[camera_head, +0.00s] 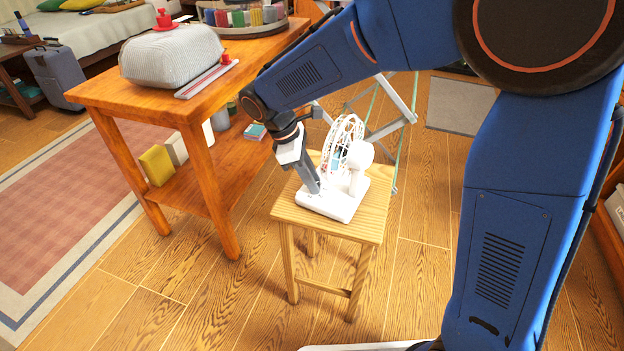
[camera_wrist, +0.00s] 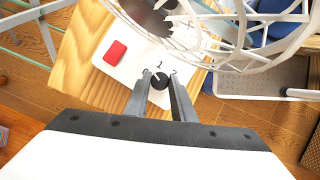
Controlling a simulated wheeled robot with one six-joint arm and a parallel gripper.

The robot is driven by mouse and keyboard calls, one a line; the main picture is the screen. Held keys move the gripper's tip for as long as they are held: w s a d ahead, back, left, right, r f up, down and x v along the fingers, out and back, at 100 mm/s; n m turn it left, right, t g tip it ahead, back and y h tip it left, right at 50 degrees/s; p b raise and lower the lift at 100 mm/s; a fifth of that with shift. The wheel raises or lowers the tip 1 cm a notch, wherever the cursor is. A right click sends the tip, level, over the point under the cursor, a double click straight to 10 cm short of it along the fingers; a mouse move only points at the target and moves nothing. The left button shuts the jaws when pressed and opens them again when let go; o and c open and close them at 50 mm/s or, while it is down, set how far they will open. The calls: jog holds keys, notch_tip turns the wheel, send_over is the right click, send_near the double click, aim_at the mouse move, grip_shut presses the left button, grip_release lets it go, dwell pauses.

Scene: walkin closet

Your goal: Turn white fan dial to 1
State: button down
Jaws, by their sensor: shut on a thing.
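The white fan (camera_head: 343,166) stands upright on a small wooden stool (camera_head: 371,224). In the wrist view the fan's white base (camera_wrist: 128,61) carries a red button (camera_wrist: 115,51) and a dark round dial (camera_wrist: 159,82). A printed "1" stands just beyond the dial, with other marks to either side, partly hidden by the fingers. My gripper (camera_wrist: 161,84) points down at the base, with its fingers on both sides of the dial and shut on it. The dial's exact pointer direction is hard to tell. In the head view my gripper (camera_head: 314,190) hides the dial.
The fan's white wire cage (camera_wrist: 200,40) rises close beyond my fingers. A wooden table (camera_head: 215,95) with a striped covered object (camera_head: 172,57) stands left of the stool. A folding metal frame (camera_head: 392,122) stands behind the stool. The floor in front is clear.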

jog(key=m, duration=0.2)
jog(key=m+g, duration=0.1)
jog(key=shift+w+m, duration=0.2)
jog(key=shift+m, duration=0.2)
jog(key=shift+d+m+g+y, duration=0.1)
jog(key=shift+m+g+y, duration=0.3)
jog(key=shift+m, duration=0.55)
jog(key=shift+d+m+g+y, duration=0.1)
jog(key=shift+m+g+y, duration=0.1)
jog(key=shift+m+g, duration=0.55)
jog(key=shift+a+m+t, duration=0.1)
jog(key=shift+m+t, duration=0.15)
jog(key=shift+m, duration=0.15)
jog(key=c, duration=1.5)
grip_release()
jog(key=v, duration=1.7)
jog(key=shift+w+r, duration=0.1)
jog(key=shift+r, duration=0.15)
